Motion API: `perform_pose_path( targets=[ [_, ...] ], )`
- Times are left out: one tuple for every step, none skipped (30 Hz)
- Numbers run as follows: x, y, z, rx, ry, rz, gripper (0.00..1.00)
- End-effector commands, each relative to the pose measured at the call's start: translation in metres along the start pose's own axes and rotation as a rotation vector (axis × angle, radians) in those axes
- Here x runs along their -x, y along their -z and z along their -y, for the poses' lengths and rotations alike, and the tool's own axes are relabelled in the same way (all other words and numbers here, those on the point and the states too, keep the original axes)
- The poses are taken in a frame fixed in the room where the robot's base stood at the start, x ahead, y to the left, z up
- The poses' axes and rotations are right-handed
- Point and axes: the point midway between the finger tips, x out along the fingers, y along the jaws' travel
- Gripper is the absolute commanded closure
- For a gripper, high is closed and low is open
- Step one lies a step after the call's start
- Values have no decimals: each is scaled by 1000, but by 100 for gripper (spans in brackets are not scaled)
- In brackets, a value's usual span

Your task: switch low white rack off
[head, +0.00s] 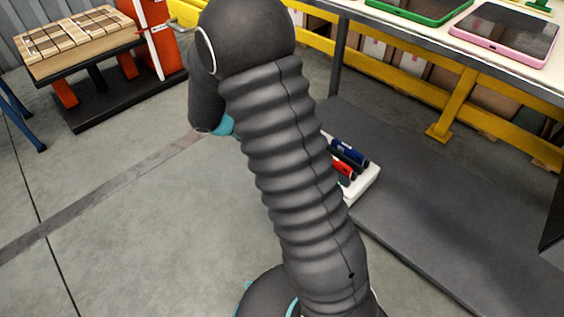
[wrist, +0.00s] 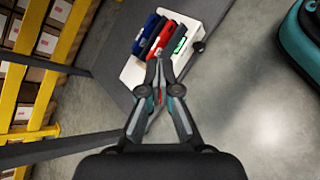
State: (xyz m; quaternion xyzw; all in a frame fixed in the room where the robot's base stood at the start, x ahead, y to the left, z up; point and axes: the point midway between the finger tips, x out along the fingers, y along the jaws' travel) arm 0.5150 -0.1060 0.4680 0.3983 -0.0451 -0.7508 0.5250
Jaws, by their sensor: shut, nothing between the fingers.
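The low white rack (wrist: 133,72) is in the upper middle of the wrist view. It holds a blue item (wrist: 146,35), a red item (wrist: 161,40) and a dark item with a lit green patch (wrist: 180,45). A small black knob-like part (wrist: 198,47) sticks out at its right side. In the head view the rack (head: 364,184) shows only partly, behind my arm. My gripper (wrist: 159,64) is shut and empty; its fingertips overlap the rack's near edge in the wrist view. I cannot tell if they touch it. My arm hides the gripper in the head view.
The rack stands by a dark grey platform (head: 450,215) under a table (head: 405,32) bearing tablets. A yellow rail (head: 385,62) runs behind. A pallet-like stand (head: 80,45) is at the far left. Grey floor (head: 130,230) is open to the left.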

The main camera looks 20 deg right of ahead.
Motion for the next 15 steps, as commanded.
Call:
perform_pose_path(
  targets=[
    [-8, 18, 0, 48, -34, 32, 100],
    [-12, 26, 0, 73, -56, 49, 100],
    [-17, 38, -1, 106, -86, 72, 100],
    [-21, 47, -1, 131, -107, 88, 100],
    [-25, 56, -1, 155, -130, 104, 100],
    [-30, 68, -1, 187, -160, 125, 100],
    [-34, 77, 0, 212, -183, 139, 100],
    [-38, 87, 0, 237, -207, 153, 100],
    [-43, 99, 2, 270, -239, 173, 100],
    [-47, 109, 4, 294, -262, 185, 100],
    [-51, 118, 6, 318, -285, 199, 100],
    [-57, 131, 9, 350, -317, 216, 100],
    [-61, 140, 12, 375, -341, 228, 100],
    [-66, 150, 15, 399, -366, 239, 100],
    [-71, 163, 19, 430, -399, 254, 100]
  ],
)
